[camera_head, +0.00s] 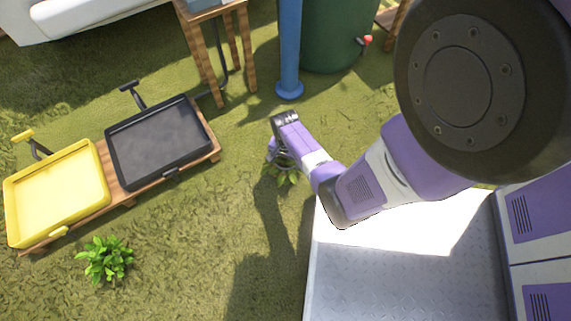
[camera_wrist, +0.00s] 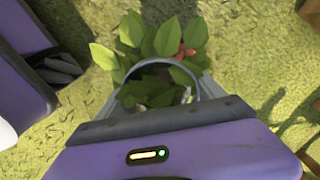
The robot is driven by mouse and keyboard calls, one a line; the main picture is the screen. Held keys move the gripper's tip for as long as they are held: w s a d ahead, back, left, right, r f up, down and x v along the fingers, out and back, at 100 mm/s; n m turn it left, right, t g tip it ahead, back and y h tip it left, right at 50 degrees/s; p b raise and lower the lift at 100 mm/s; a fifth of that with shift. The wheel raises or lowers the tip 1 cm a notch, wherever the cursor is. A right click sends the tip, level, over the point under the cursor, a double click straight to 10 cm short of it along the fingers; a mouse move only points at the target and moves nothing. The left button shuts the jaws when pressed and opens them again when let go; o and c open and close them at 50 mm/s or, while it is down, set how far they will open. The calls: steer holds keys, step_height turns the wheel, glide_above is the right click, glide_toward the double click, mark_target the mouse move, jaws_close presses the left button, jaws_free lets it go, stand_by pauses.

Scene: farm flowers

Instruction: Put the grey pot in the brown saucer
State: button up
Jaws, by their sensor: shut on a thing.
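The grey pot (camera_wrist: 172,62) shows in the wrist view as a curved grey rim around a plant with green leaves and a few red blooms. My gripper (camera_wrist: 160,95) is shut on this pot, with its fingers at the pot's sides. In the head view my gripper (camera_head: 279,152) is over the grass near the middle, with the plant's leaves (camera_head: 287,178) just below it. The pot itself is mostly hidden there by my gripper and the leaves. I cannot make out the brown saucer in either view.
A low wooden bench (camera_head: 214,146) at left holds a yellow tray (camera_head: 62,192) and a black tray (camera_head: 158,142). A leafy plant (camera_head: 105,260) stands on the grass. A blue post (camera_head: 289,45), green barrel (camera_head: 335,35) and wooden table (camera_head: 205,50) stand behind. Grass between is open.

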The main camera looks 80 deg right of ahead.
mark_target(285, 166)
steer(key=shift+f+b, duration=0.6)
steer(key=shift+f, duration=0.9)
steer(key=shift+f, duration=0.3)
steer(key=o, duration=1.7)
steer(key=shift+r, duration=0.15)
